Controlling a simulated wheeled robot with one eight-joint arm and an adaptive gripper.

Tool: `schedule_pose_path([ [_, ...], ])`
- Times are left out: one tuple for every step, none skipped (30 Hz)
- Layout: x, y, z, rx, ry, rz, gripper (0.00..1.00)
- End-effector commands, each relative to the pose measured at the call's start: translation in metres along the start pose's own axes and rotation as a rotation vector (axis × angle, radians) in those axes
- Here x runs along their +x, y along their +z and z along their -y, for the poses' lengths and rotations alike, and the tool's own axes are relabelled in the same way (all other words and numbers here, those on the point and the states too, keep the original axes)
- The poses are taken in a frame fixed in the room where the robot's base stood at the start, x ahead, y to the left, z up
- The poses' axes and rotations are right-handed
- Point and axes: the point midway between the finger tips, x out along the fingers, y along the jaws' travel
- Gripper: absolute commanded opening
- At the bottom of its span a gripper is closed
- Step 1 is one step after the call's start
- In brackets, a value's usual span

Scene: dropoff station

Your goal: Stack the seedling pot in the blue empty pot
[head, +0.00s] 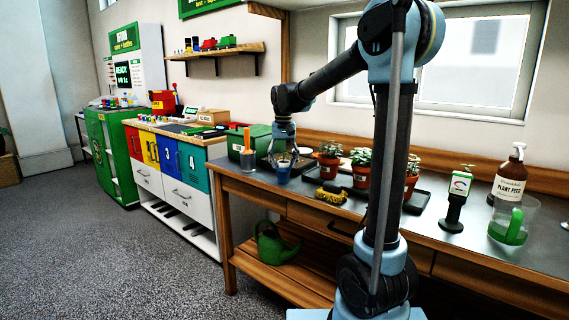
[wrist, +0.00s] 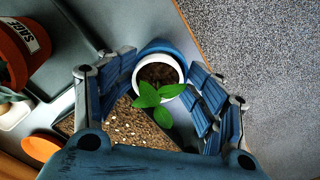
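A white-rimmed seedling pot (wrist: 161,76) with dark soil and green leaves sits between the fingers of my gripper (wrist: 166,80) in the wrist view. A blue pot (wrist: 160,47) shows as a rim behind and around its far side. The white rim lies within or over the blue rim; how deep it sits cannot be seen. In the head view the blue pot (head: 283,173) stands on the bench near its left end, with my gripper (head: 283,158) pointing down just above it. The fingers lie close to both sides of the seedling pot; whether they touch it is unclear.
A brush (head: 331,193) lies right of the blue pot. Potted plants in terracotta pots (head: 329,168) stand on a dark tray behind. An orange-handled tool in a clear container (head: 247,157) stands left. The bench's front edge is close to the blue pot.

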Motion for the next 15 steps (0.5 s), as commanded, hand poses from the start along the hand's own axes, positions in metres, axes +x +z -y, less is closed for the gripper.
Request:
schedule_pose_path([
  [0.000,0.000,0.000,0.000,0.000,-0.001,0.61],
  [0.000,0.000,0.000,0.000,0.000,-0.001,0.61],
  [-0.001,0.000,0.000,0.000,0.000,-0.001,0.61],
  [-0.001,0.000,0.000,0.000,0.000,-0.001,0.61],
  [-0.001,0.000,0.000,0.000,0.000,-0.001,0.61],
  [-0.002,0.000,0.000,0.000,0.000,-0.001,0.61],
  [-0.002,0.000,0.000,0.000,0.000,-0.002,0.61],
  [-0.004,0.000,0.000,0.000,0.000,-0.002,0.61],
  [-0.006,0.000,0.000,0.000,0.000,-0.002,0.61],
  [-0.009,0.000,0.000,0.000,0.000,-0.002,0.61],
  [-0.012,0.000,0.000,0.000,0.000,-0.002,0.61],
  [-0.018,0.000,0.000,0.000,0.000,-0.002,0.61],
  [-0.022,0.000,0.000,0.000,0.000,-0.002,0.61],
  [-0.027,0.000,0.000,0.000,0.000,-0.002,0.61],
  [-0.034,0.000,0.000,0.000,0.000,-0.002,0.61],
])
